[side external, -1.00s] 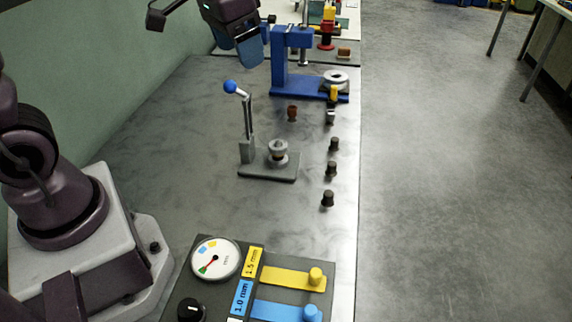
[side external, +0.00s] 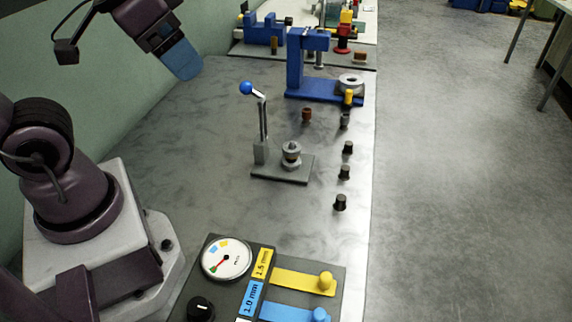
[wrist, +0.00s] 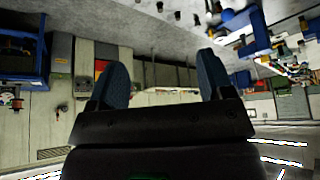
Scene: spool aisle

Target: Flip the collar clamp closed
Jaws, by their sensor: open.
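The collar clamp has a flat grey base (side external: 283,169) with a round metal collar (side external: 291,155) on it. Its lever (side external: 263,120) stands nearly upright at the base's left end, topped by a blue ball knob (side external: 246,88) on a short bent tip. My gripper (side external: 188,68) is in the air up and to the left of the knob, apart from it. In the wrist view, my gripper (wrist: 160,65) shows two blue fingers spread wide with nothing between them. I cannot pick out the clamp for certain in the wrist view.
A blue press-like stand (side external: 298,72) is behind the clamp. Several small black knobs (side external: 344,172) line the right bench edge. A reddish-brown piece (side external: 307,114) stands between. A gauge panel (side external: 226,258) with yellow and blue sliders is at the front. The green wall is close left of my gripper.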

